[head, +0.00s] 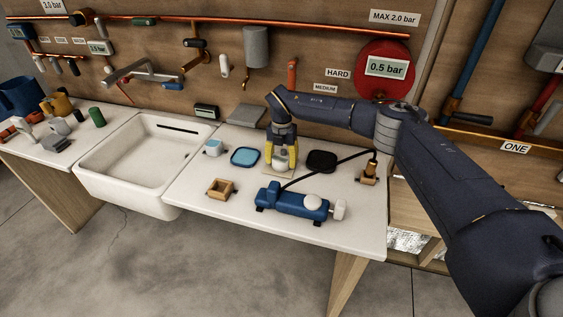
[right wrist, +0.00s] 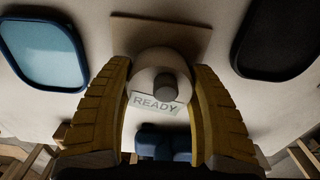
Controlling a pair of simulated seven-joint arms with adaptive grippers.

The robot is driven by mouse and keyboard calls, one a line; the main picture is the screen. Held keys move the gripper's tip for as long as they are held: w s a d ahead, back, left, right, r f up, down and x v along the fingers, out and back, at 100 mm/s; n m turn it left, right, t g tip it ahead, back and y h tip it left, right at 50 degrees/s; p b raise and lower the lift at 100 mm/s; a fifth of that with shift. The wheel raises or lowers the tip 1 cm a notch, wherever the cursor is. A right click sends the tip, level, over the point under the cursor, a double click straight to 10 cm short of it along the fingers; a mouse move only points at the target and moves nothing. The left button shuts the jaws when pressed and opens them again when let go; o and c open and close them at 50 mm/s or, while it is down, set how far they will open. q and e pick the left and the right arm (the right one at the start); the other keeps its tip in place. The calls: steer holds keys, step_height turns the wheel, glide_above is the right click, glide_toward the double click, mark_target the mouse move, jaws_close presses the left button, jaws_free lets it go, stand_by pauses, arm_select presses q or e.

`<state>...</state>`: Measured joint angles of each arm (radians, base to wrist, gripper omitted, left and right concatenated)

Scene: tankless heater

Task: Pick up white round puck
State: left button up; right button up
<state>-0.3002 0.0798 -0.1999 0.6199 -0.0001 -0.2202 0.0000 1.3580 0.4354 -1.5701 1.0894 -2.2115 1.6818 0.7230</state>
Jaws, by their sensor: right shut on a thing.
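The white round puck (right wrist: 153,72) is between the yellow fingers of my right gripper (right wrist: 160,95) in the right wrist view. A grey round stub stands on its top, and a READY label (right wrist: 155,103) shows beside it. In the head view the puck (head: 283,164) sits low between the fingers of my right gripper (head: 283,161), over a tan square pad (head: 279,174) on the white counter. My right gripper is shut on the puck. I cannot tell whether the puck touches the pad. My left gripper is not in view.
A blue tray (head: 245,157) lies left of the gripper and a black tray (head: 321,162) right of it. A blue pump (head: 292,203) with a hose and a small wooden box (head: 220,189) stand in front. A white sink (head: 145,160) is at left.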

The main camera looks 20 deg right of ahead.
mark_target(282, 156)
step_height(282, 156, up, 20)
stand_by(0.9)
stand_by(0.5)
steer(key=d+f, duration=0.4)
steer(key=d, duration=0.1)
steer(key=s+d+f, duration=0.1)
steer(key=d+f, duration=0.3)
steer(key=d, duration=0.1)
steer(key=d+f, duration=0.4)
steer(key=d, duration=0.1)
steer(key=shift+s, duration=0.4)
